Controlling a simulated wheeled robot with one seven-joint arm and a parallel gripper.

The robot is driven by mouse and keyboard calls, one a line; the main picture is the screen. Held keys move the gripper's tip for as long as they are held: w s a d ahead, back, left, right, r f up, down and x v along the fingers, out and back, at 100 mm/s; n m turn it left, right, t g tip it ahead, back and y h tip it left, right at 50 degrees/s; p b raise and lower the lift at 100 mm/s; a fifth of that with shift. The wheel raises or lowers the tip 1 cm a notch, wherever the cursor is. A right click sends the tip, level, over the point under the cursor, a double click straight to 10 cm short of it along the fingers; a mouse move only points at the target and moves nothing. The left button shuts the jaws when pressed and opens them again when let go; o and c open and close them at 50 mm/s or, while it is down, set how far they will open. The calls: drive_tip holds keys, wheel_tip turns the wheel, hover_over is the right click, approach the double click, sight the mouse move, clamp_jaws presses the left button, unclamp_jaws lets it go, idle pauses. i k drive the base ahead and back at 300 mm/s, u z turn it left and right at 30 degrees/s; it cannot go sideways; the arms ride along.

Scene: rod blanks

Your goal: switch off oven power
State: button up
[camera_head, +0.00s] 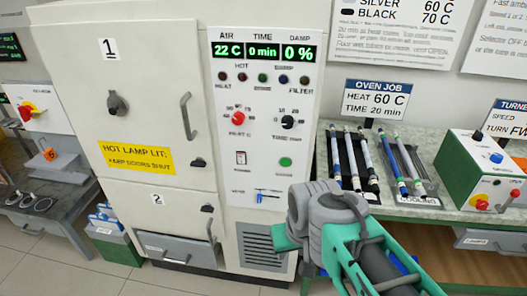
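The oven (150,60) is a tall cream cabinet at the left and centre, with doors marked 1 and 2, both looking closed. Its control panel (262,140) shows lit readouts (264,51) of 22 C, 0 min and 0 %. The switch's label and position are too small to read. My grey and teal gripper (284,234) is in front of the panel's lower right; its fingers are not clearly visible.
A blue-handled valve (267,192) sits low on the panel, close to my gripper. A green-sided machine (485,170) stands further right.

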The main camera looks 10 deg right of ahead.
sight(242, 156)
drive_tip(key=u, duration=0.9)
drive_tip(key=k, duration=0.15)
drive_tip(key=u, duration=1.1)
drive_tip(key=i, duration=0.5)
